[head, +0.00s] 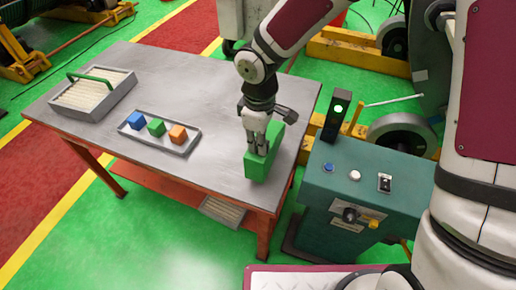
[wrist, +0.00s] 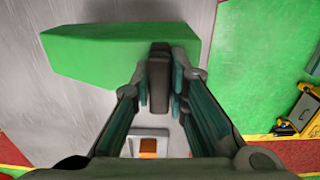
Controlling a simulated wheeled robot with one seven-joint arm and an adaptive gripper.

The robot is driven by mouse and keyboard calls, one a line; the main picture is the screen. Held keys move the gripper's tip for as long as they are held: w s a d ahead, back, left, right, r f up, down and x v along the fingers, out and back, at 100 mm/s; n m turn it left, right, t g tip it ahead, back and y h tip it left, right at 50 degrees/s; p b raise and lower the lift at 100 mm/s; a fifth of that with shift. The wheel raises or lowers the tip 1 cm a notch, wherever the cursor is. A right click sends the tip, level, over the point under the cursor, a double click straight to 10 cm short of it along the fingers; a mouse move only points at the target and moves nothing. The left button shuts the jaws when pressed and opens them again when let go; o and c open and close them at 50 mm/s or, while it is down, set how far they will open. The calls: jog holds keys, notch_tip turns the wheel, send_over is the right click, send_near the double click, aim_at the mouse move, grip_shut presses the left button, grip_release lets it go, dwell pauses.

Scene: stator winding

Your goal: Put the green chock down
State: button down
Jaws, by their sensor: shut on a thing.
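The green chock (head: 259,165) is a solid green wedge-like block at the right end of the grey table (head: 185,85) in the head view. My gripper (head: 259,146) is above it with its fingers shut on its upper part. In the wrist view the green chock (wrist: 100,52) fills the top left, and my gripper (wrist: 160,85) has its fingers closed on a dark upright part at its edge. Whether the chock touches the table or hangs just above it, I cannot tell.
A tray (head: 152,139) with blue, green and orange cubes lies left of the chock. A grey box (head: 95,95) with a green handle stands at the far left. Mid-table is clear.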

jog(key=shift+w+a+f+p, duration=0.1)
jog(key=shift+a+f+p, duration=0.05)
jog(key=shift+f, duration=0.75)
jog(key=shift+a+f+p, duration=0.1)
jog(key=shift+f+p, duration=0.05)
jog(key=shift+f, duration=0.85)
jog(key=c, duration=1.6)
grip_release()
jog(key=shift+o, duration=0.2)
